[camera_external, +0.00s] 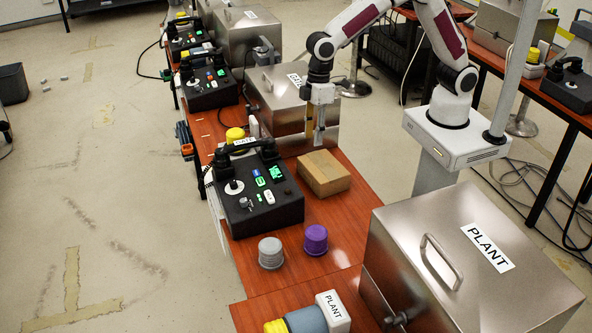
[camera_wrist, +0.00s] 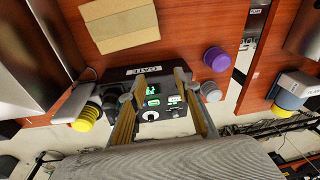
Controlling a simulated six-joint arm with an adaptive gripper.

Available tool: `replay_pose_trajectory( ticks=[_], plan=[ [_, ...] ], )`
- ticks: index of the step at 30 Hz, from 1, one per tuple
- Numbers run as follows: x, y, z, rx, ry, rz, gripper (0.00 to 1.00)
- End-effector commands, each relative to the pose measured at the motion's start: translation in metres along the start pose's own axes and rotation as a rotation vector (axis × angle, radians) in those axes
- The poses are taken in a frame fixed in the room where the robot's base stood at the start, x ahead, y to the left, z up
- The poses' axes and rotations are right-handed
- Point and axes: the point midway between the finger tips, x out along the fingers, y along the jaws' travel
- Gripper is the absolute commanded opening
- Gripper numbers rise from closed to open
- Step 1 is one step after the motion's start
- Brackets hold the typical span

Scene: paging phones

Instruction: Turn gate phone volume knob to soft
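The gate phone (camera_external: 258,212) is a black desk unit on the red-brown table, with a black handset along its far side and a GATE label (camera_external: 245,141) behind it. Its top has a round white dial (camera_external: 234,187), a small grey knob (camera_external: 241,203), colored buttons and a lit green display (camera_external: 275,172). I cannot read the markings or tell a knob setting. In the wrist view the phone's GATE label (camera_wrist: 149,71) and white dial (camera_wrist: 149,115) show between my fingers. My gripper (camera_external: 315,141) is open and empty, above the table behind and right of the phone, apart from it.
A cardboard box (camera_external: 324,174) lies right of the phone. Grey (camera_external: 271,252) and purple (camera_external: 315,240) ribbed caps stand in front. A steel PLANT box (camera_external: 470,265) fills the near right. Another phone (camera_external: 208,88) and a steel box (camera_external: 290,98) stand farther back.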

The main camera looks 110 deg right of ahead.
Motion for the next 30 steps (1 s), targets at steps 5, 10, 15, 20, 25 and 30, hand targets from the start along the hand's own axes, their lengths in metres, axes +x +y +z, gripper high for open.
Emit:
replay_pose_trajectory(
  ticks=[5,10,15,20,25,30],
  plan=[
    [0.030,0.001,-0.029,-0.023,0.001,-0.013,0.32],
    [0.058,0.002,-0.057,-0.049,0.011,-0.024,0.32],
    [0.085,0.003,-0.084,-0.079,0.029,-0.036,0.32],
    [0.109,0.004,-0.112,-0.115,0.057,-0.046,0.32],
    [0.124,0.003,-0.145,-0.163,0.109,-0.054,0.32],
    [0.114,0.001,-0.180,-0.217,0.186,-0.053,0.32]
  ],
)
